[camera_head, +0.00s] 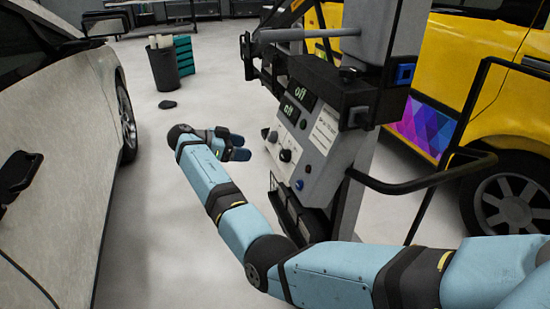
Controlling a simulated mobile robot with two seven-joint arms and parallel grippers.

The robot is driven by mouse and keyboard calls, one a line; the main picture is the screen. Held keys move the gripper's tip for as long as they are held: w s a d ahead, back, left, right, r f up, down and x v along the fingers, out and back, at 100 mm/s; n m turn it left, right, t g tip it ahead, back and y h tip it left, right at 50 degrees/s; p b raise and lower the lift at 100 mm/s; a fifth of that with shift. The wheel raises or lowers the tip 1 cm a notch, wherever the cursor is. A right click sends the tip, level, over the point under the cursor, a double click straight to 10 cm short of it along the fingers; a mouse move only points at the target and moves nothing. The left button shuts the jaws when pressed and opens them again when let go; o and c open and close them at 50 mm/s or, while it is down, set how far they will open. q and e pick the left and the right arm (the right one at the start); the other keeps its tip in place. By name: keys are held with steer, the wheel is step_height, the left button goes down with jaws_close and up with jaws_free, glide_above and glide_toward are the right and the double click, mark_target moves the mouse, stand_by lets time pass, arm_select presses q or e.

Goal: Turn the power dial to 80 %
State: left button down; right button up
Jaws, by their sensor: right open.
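A grey machine with a sloped control panel (299,140) stands right of centre. Two small displays on it, the upper display (300,93) and the lower display (289,111), read "off". Dark knobs sit below them, including a large knob (285,155) and a knob (272,136) further up and left. I cannot tell which is the power dial, and no percentage is legible. My right gripper (244,147) is open and empty, to the left of the panel and apart from it, with its fingers pointing right toward the knobs. My left gripper is not in view.
A white car (60,150) fills the left side and a yellow vehicle (470,60) the right. A black tubular handle (420,184) juts from the machine near my right arm. A dark bin (163,70) stands behind. The floor between car and machine is mostly clear.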

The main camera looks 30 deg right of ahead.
mark_target(282, 154)
steer(key=b+x, duration=0.1)
steer(key=x, duration=1.1)
steer(key=shift+s+d+f+b, duration=0.1)
steer(key=shift+s+d+b, duration=0.05)
steer(key=shift+d+b, duration=0.2)
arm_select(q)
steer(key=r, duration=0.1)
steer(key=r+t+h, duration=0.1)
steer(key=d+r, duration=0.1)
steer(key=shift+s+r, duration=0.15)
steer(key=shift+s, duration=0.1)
arm_select(e)
steer(key=shift+c, duration=0.7)
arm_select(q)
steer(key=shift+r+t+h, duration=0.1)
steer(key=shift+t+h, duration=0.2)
arm_select(e)
steer(key=shift+a, duration=0.1)
steer(key=c, duration=0.8)
steer(key=shift+o, duration=0.2)
